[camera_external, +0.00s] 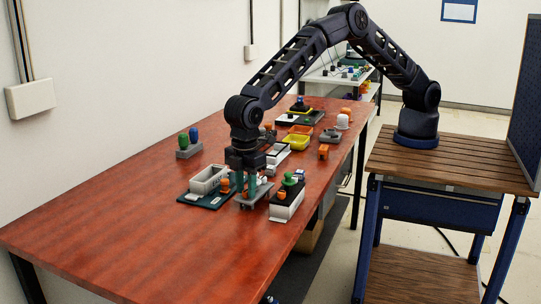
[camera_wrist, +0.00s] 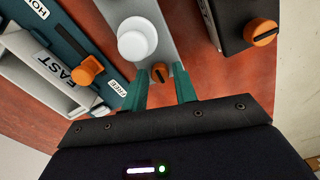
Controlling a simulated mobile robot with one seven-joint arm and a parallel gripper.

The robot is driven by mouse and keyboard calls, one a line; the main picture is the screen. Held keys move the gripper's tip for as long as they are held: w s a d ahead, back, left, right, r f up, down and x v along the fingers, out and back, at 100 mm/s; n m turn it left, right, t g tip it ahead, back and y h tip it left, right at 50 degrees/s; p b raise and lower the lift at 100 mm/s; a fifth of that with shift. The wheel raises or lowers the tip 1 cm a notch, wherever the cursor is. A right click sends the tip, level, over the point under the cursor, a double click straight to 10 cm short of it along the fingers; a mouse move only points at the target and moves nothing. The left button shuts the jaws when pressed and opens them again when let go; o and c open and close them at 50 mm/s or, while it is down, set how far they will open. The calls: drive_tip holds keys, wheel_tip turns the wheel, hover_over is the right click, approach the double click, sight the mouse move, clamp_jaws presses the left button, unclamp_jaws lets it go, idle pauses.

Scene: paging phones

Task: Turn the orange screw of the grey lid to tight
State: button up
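In the wrist view, the grey lid (camera_wrist: 168,42) is a long pale strip with a round white knob (camera_wrist: 137,38). The small orange screw (camera_wrist: 159,72) with a dark slot sits near the lid's end closest to the camera. My gripper (camera_wrist: 161,78) has its two teal fingers apart, one on each side of the screw, with visible gaps. Whether the fingertips are level with the screw is hard to tell. In the external view, my gripper (camera_external: 248,185) points down over the grey lid (camera_external: 259,197); the screw cannot be made out there.
Left of the lid, a teal board (camera_wrist: 62,32) carries a grey tray (camera_wrist: 25,65), an orange knob (camera_wrist: 87,70) and labels. Right of it is a dark box (camera_wrist: 228,20) with an orange knob (camera_wrist: 262,32). The red table's front left (camera_external: 130,235) is clear.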

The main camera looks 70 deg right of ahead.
sight(246, 190)
wheel_tip(246, 190, up, 10)
drive_tip(key=shift+r, duration=0.2)
idle(0.7)
